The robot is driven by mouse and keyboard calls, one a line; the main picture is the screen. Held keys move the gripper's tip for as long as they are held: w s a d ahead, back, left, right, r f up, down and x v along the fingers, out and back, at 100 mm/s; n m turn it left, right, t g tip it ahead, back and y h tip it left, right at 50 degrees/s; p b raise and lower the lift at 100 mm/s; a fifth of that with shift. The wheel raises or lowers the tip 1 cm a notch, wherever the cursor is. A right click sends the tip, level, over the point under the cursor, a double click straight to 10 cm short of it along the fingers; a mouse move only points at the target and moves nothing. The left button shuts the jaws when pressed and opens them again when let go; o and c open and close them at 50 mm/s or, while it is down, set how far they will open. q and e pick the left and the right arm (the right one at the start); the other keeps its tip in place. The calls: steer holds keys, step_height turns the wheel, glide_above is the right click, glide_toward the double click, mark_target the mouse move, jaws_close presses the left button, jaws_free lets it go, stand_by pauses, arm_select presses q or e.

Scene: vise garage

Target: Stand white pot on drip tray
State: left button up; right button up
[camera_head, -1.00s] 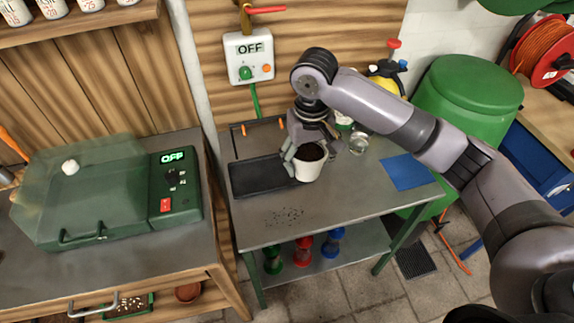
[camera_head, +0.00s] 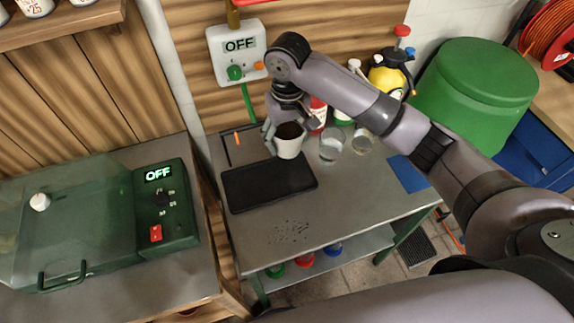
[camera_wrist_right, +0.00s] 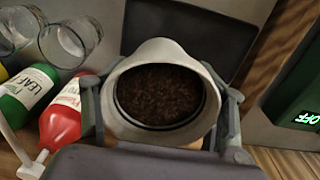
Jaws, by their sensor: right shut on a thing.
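The white pot (camera_head: 290,148), full of dark soil, is upright in my right gripper (camera_head: 289,137). In the wrist view the two fingers press on opposite sides of the pot (camera_wrist_right: 118,122), and the soil (camera_wrist_right: 160,92) fills it to near the rim. The black drip tray (camera_head: 262,188) lies flat on the grey metal table. In the head view the pot overlaps the tray's back edge; I cannot tell the gap below it. The tray (camera_wrist_right: 195,28) also shows beyond the pot in the wrist view. My left gripper is not in view.
Two clear glasses (camera_head: 331,146) and a red bottle (camera_head: 318,114) stand right of the pot. A yellow sprayer (camera_head: 388,74) is farther back. Dark crumbs (camera_head: 290,232) lie in front of the tray. A blue sheet (camera_head: 409,174) lies at the right. The front of the table is otherwise clear.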

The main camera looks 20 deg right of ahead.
mark_target(288, 150)
step_height(288, 150, down, 5)
steer(key=shift+r, duration=0.1)
step_height(288, 150, down, 4)
steer(key=shift+w+f+p, duration=0.1)
steer(key=shift+w+p, duration=0.05)
steer(key=shift+p, duration=0.15)
step_height(288, 150, down, 3)
steer(key=shift+f, duration=0.15)
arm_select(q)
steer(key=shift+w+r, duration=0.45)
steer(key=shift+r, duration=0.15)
arm_select(e)
steer(key=shift+f, duration=0.1)
steer(key=shift+f, duration=0.15)
steer(key=o, duration=1.2)
steer(key=shift+o, duration=0.6)
